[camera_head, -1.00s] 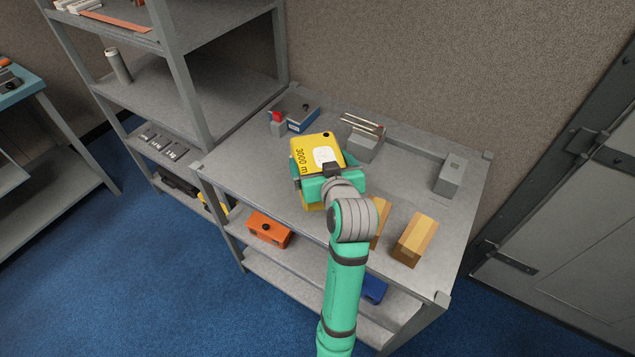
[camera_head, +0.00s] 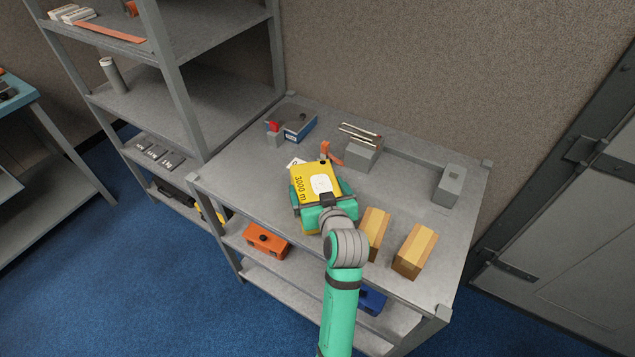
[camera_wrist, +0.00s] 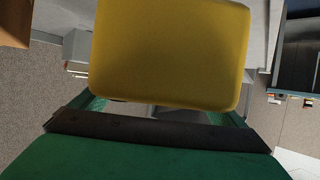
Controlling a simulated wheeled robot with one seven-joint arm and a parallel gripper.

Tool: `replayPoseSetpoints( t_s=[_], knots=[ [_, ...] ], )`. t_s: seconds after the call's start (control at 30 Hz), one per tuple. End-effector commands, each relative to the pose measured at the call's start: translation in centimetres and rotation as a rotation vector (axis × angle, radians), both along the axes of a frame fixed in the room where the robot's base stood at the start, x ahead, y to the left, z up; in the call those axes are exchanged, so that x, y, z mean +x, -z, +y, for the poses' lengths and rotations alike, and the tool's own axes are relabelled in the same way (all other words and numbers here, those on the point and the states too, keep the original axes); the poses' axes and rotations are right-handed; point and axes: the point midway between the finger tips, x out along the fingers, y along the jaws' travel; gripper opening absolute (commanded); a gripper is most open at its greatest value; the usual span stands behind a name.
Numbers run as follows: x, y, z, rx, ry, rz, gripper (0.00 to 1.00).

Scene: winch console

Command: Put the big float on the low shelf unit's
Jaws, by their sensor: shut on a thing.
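The big float (camera_head: 313,181) is a yellow block marked "3000 m" with a white patch on top. My gripper (camera_head: 325,207) is shut on its near side and holds it over the low shelf unit's top (camera_head: 408,172). I cannot tell whether the float's underside touches the surface. In the wrist view the float (camera_wrist: 170,55) fills the upper middle between the green fingers (camera_wrist: 160,112) and hides much of what lies beyond.
A grey block (camera_head: 449,186) is at right. An orange case (camera_head: 265,241) lies on the shelf below.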

Motion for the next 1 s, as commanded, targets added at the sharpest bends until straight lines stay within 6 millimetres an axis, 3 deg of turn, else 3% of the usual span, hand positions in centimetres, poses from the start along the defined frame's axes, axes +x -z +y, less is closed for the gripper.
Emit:
replayPoseSetpoints(
  t_s=[0.17, 0.57, 0.6, 0.9, 1.0],
  knots=[
    [0.0, 1.6, 0.0, 0.001, 0.001, -0.006, 0.33],
    [0.0, 1.8, 0.0, 0.000, 0.000, -0.007, 0.33],
    [0.0, 2.1, 0.0, 0.000, 0.000, -0.001, 1.00],
    [0.0, 1.8, 0.0, 0.000, 0.000, -0.002, 1.00],
    [-0.9, 1.5, -0.1, 0.001, 0.000, -0.001, 1.00]
  ],
)
